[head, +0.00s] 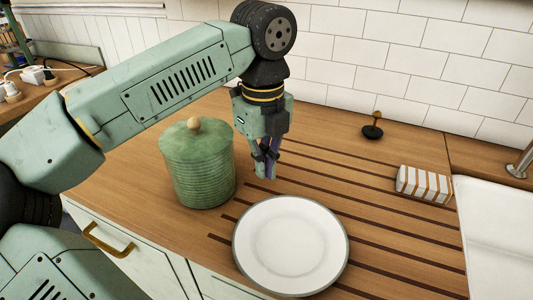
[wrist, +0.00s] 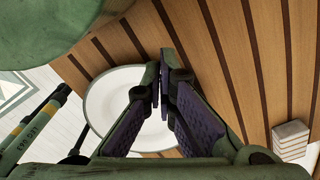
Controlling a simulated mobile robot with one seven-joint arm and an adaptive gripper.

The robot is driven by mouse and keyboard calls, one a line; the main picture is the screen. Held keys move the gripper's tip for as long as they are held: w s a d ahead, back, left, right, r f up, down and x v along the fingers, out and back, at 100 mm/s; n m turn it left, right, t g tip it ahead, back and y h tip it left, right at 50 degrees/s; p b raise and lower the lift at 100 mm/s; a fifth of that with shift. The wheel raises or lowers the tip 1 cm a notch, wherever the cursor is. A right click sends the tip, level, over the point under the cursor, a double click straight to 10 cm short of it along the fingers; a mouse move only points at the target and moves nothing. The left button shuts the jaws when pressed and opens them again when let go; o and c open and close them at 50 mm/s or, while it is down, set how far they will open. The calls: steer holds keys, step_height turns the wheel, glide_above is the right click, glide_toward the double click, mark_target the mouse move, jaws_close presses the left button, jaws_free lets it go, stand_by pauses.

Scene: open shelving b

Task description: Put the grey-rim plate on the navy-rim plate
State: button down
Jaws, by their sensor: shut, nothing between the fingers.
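A white plate with a thin grey rim (head: 290,246) lies flat on the wooden counter, near its front edge. In the wrist view the same plate (wrist: 108,95) shows partly behind my fingers. My gripper (head: 266,172) is shut and empty, pointing down above the counter just behind the plate and to the right of the green canister. In the wrist view the fingertips of my gripper (wrist: 162,88) meet over the plate's right side. No navy-rim plate can be made out in either view.
A green ribbed canister (head: 197,165) with a round wooden knob stands close to my gripper's left. A striped block (head: 424,184) lies at the right by the white sink (head: 500,235). A small black object (head: 372,130) stands near the tiled wall. The grooved counter between them is clear.

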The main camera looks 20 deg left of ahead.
mark_target(278, 208)
step_height(278, 208, down, 6)
steer(key=shift+f+p, duration=0.2)
steer(key=shift+p, duration=0.4)
steer(key=shift+d, duration=0.1)
steer(key=shift+s+d+f+b, duration=0.1)
steer(key=shift+d+f+b, duration=0.1)
steer(key=shift+b, duration=0.3)
steer(key=d+b, duration=0.1)
steer(key=s+d+b, duration=0.1)
steer(key=b, duration=0.1)
steer(key=shift+s+d, duration=0.3)
steer(key=shift+d, duration=0.1)
steer(key=shift+s+d+r, duration=0.1)
steer(key=shift+s+d, duration=0.05)
steer(key=shift+d, duration=0.05)
steer(key=shift+r, duration=0.15)
